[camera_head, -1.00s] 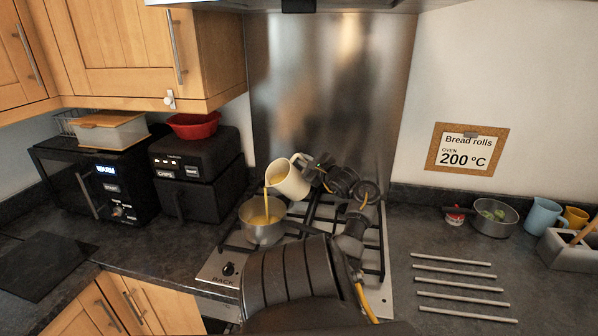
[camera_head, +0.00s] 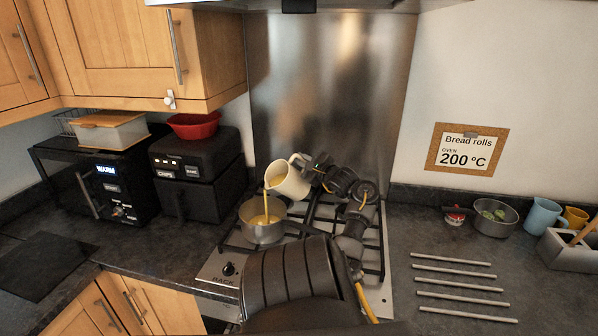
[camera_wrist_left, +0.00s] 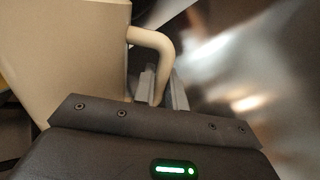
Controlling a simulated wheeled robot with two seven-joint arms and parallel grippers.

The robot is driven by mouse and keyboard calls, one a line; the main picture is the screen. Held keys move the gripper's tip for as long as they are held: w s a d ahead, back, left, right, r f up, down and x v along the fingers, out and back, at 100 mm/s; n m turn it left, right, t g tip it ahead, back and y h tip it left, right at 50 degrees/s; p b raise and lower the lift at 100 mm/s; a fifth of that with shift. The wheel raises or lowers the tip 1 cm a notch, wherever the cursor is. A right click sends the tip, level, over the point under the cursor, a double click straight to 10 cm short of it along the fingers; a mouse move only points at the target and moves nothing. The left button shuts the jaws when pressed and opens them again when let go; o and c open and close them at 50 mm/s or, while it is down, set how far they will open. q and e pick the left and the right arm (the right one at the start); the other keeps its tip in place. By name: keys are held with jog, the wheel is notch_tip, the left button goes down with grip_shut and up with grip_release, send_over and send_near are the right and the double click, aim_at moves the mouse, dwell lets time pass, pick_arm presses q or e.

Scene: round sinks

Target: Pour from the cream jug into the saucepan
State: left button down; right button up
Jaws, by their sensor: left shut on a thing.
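The cream jug (camera_head: 289,182) is tipped, mouth towards the left, above the saucepan (camera_head: 262,232). A thin yellow stream (camera_head: 266,203) runs from its lip into the pan, where yellow liquid (camera_head: 263,219) shows. The steel saucepan stands on the hob's left side. My left gripper (camera_head: 312,168) is shut on the jug's handle, right of the jug. In the left wrist view the jug's body (camera_wrist_left: 75,60) fills the left side, and its handle (camera_wrist_left: 160,55) runs down between the fingers (camera_wrist_left: 164,90). My right gripper is not in view.
The gas hob (camera_head: 222,262) has dark pan supports, with a steel splashback (camera_head: 330,90) behind. An air fryer (camera_head: 195,175) stands left.

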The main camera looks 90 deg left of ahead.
pick_arm(q)
jog(key=shift+s+d+r+n, duration=0.25)
jog(key=shift+s+r+n, duration=0.1)
jog(key=shift+n, duration=0.4)
jog(key=shift+s+d+r+n, duration=0.25)
jog(key=shift+s+n, duration=0.1)
jog(key=shift+n, duration=0.4)
dwell(5.1)
jog(key=shift+w+a+f+m, duration=0.15)
jog(key=shift+w+m, duration=0.1)
jog(key=shift+m, duration=0.25)
jog(key=m, duration=0.1)
jog(key=w+a+f+m, duration=0.1)
jog(key=m, duration=0.1)
jog(key=w+f+m, duration=0.1)
jog(key=shift+w+a+f, duration=0.1)
jog(key=shift+w+a, duration=0.05)
jog(key=shift+a, duration=0.15)
jog(key=shift+w+a+f, duration=0.1)
jog(key=shift+a+f, duration=0.05)
jog(key=shift+f, duration=0.05)
jog(key=shift+w+a+f+m, duration=0.15)
jog(key=shift+w+f+m, duration=0.3)
jog(key=shift+m, duration=0.35)
notch_tip(320, 180, down, 10)
jog(key=w+a+m, duration=0.2)
jog(key=m, duration=0.3)
jog(key=shift+w, duration=0.25)
